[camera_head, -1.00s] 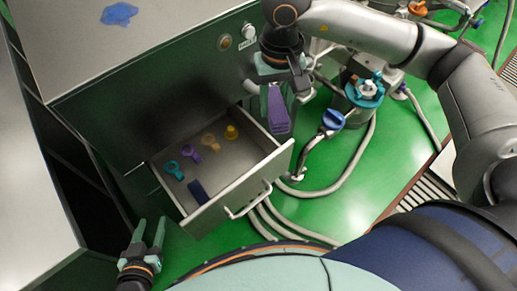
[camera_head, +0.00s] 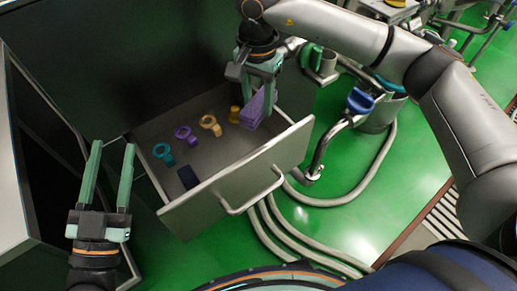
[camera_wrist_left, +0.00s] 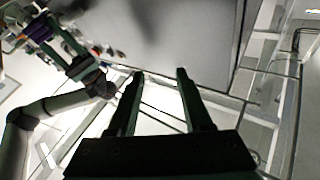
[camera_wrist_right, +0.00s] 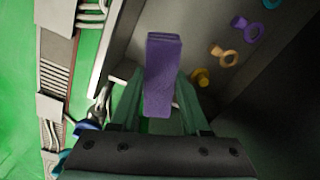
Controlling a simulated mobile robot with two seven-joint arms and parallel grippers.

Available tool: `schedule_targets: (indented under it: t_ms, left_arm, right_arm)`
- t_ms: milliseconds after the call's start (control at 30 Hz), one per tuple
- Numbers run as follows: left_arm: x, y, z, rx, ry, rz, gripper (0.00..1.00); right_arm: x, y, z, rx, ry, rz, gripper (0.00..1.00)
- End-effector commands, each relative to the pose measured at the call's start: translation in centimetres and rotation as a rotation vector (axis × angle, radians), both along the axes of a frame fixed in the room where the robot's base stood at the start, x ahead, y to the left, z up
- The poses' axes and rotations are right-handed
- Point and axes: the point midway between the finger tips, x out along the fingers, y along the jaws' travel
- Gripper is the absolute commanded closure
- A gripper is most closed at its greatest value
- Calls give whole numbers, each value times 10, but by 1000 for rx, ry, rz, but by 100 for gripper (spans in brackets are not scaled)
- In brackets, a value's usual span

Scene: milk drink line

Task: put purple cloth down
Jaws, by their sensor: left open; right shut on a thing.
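The purple cloth (camera_head: 254,109) is a folded, block-like bundle. My right gripper (camera_head: 262,92) is shut on it and holds it over the right end of the open drawer. The cloth (camera_wrist_right: 162,75) also shows between the right fingers in the right wrist view, with the drawer floor behind it. I cannot tell whether it touches the drawer. The grey drawer (camera_head: 247,172) is pulled out from the dark cabinet. My left gripper (camera_head: 112,147) is open and empty, left of the drawer. Its fingers (camera_wrist_left: 160,75) are apart in the left wrist view.
The drawer holds a teal ring piece (camera_head: 163,153), a purple one (camera_head: 185,135), a yellow one (camera_head: 210,124), a small yellow piece (camera_head: 235,114) and a dark blue block (camera_head: 188,177). Blue-handled piping (camera_head: 360,100) stands to the right.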

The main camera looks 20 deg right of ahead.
Motion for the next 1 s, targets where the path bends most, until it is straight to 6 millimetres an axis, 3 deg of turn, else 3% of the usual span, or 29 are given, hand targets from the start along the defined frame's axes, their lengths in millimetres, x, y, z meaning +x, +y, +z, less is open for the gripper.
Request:
schedule_targets:
  t_ms: [33,200,467,667,900,1000]
  left_arm:
    - [-4,-1,11,0,-59,-9,50]
    - [-25,-5,52,2,-252,-44,50]
    - [-60,-11,96,6,-487,-93,50]
    - [-61,-12,95,3,-495,-97,50]
    - [-63,-12,89,-4,-499,-105,50]
    - [-63,-12,89,-7,-497,-106,50]
  right_arm:
    - [-1,-1,-17,-1,7,0,98]
    - [-1,-1,-59,0,5,2,98]
    - [-1,0,-105,0,3,2,98]
    - [0,0,-119,1,1,3,98]
    - [-1,0,-152,-1,4,2,98]
    - [0,0,-154,-1,1,3,98]
